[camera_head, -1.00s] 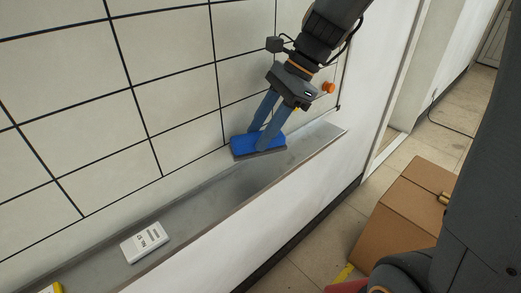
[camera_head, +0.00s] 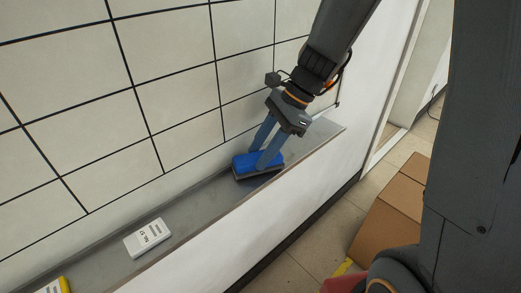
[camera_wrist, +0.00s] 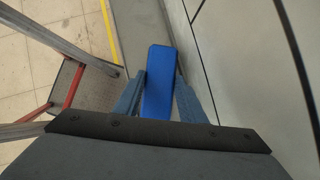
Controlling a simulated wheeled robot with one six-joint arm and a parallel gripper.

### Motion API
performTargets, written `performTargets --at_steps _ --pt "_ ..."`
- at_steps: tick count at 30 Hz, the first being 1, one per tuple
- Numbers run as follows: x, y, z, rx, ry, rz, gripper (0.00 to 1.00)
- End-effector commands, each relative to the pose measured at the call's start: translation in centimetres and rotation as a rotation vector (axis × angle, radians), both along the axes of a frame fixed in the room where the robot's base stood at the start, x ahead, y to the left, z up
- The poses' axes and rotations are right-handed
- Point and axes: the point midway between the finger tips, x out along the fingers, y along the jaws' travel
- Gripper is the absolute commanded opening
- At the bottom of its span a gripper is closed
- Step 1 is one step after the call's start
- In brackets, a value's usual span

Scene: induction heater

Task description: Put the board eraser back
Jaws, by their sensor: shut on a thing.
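The board eraser (camera_head: 243,164) is a blue block with a dark underside. My gripper (camera_head: 265,163) is shut on it, with one finger on each side, pointing down over the grey tray ledge (camera_head: 210,200) below the wall grid. The eraser is at or just above the ledge, slightly tilted; I cannot tell whether it touches. In the wrist view the eraser (camera_wrist: 158,82) lies lengthwise between the two fingers.
A white labelled box (camera_head: 147,238) lies on the ledge to the left, and a yellow-and-white item (camera_head: 56,286) is at the lower left. A cardboard box (camera_head: 393,215) stands on the floor at right. The ledge between the white box and the eraser is clear.

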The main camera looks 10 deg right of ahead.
Motion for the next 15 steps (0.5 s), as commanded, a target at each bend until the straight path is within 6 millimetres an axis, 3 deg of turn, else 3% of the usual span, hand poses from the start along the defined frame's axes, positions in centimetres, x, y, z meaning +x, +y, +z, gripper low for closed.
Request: performTargets --at_steps 5,6,9,15 --pt "-0.02 0.01 -0.56 0.0 0.001 0.0 0.19" --pt "-0.02 0.0 -0.52 0.0 0.001 -0.001 0.42" --pt "-0.02 0.01 -0.5 0.0 0.001 -0.001 0.56" --pt "-0.02 0.0 -0.49 0.0 0.001 -0.001 0.56"
